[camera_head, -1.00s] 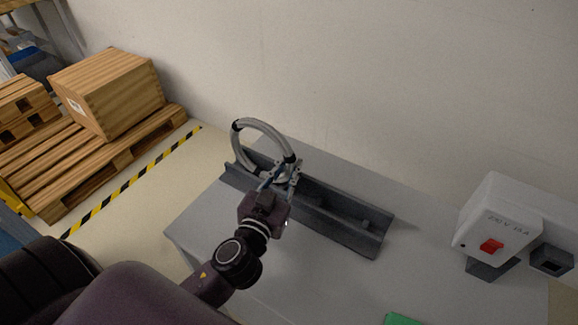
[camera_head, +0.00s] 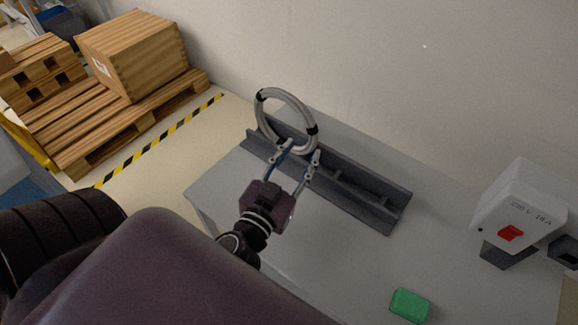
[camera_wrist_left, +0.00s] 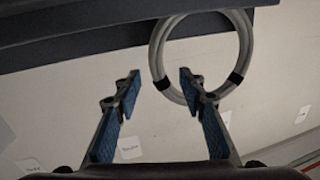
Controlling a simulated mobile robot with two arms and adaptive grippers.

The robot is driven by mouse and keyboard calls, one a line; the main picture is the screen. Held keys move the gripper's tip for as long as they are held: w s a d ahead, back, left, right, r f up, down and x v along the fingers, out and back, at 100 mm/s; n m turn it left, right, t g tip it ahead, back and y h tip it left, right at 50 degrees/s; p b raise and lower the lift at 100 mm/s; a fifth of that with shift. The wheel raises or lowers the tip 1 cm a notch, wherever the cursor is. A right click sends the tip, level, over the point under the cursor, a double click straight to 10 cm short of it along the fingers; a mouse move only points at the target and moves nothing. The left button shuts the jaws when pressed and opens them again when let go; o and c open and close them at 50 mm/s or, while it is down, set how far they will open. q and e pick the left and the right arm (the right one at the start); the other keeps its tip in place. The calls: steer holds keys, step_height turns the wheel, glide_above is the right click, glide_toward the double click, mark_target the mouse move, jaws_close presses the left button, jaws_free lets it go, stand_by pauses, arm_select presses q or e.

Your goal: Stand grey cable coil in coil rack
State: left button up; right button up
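The grey cable coil (camera_head: 300,105), a ring with black bands, stands upright at the left end of the dark grey coil rack (camera_head: 372,205). Its lower edge is partly hidden by the rack and my fingers. My left gripper (camera_head: 301,155) is open in front of the coil, fingers spread and empty. In the left wrist view the coil (camera_wrist_left: 156,52) shows beyond the open fingertips (camera_wrist_left: 160,80), partly behind the right finger; the rack (camera_wrist_left: 75,35) crosses the top. Contact between finger and coil cannot be told. My right gripper is not in view.
The rack lies on a grey cart top (camera_head: 300,230) against a wall. A white box with a red switch (camera_head: 512,205) stands at right. A green block (camera_head: 411,305) lies near the front. The cart top between rack and block is clear. Pallets with a wooden box (camera_head: 135,55) are at left.

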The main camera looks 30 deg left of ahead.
arm_select(q)
steer(key=shift+s+d+r, duration=0.1)
steer(key=shift+s+d, duration=0.1)
steer(key=shift+s, duration=1.15)
steer(key=shift+s+d+r, duration=0.1)
steer(key=shift+s+d, duration=0.05)
steer(key=shift+s, duration=1.2)
